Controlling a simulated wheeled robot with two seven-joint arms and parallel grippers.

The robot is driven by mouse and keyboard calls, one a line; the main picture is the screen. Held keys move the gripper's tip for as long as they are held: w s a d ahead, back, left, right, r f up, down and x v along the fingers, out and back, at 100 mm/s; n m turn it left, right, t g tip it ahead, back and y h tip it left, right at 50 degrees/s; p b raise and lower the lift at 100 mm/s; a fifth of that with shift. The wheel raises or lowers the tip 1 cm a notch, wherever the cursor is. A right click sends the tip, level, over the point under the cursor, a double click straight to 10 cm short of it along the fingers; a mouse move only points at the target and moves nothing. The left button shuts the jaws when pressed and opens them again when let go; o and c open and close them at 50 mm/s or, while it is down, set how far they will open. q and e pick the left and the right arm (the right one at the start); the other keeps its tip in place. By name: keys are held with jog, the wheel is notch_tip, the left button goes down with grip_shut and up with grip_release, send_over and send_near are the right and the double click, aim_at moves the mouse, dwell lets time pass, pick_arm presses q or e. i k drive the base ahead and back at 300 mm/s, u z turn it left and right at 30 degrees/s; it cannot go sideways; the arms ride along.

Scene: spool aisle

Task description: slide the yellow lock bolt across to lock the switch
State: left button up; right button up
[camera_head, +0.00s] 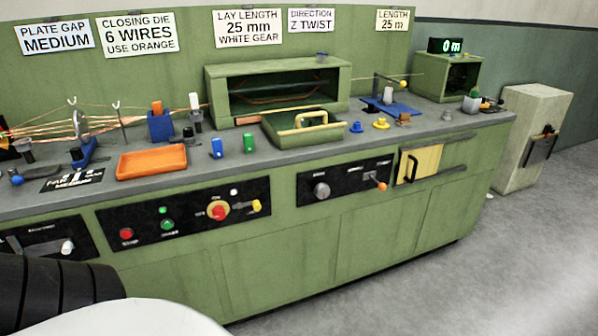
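The red rotary switch (218,211) sits on a yellow backing on the black panel at the bench front. The yellow lock bolt (256,206) is to its right on the same panel, at the right end of a small pale slide or bar. A visible gap separates the yellow end from the red knob. The bolt's fine detail is too small to tell. Neither of my grippers is in view.
A red button (127,233) and green button (167,224) are left of the switch. An orange tray (151,163) and green lidded tray (303,127) stand on the bench top (240,167). The floor (440,280) in front is clear.

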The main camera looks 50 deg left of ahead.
aim_at(257, 207)
jog(key=u, duration=0.5)
jog(key=i, duration=1)
jog(key=u, duration=0.9)
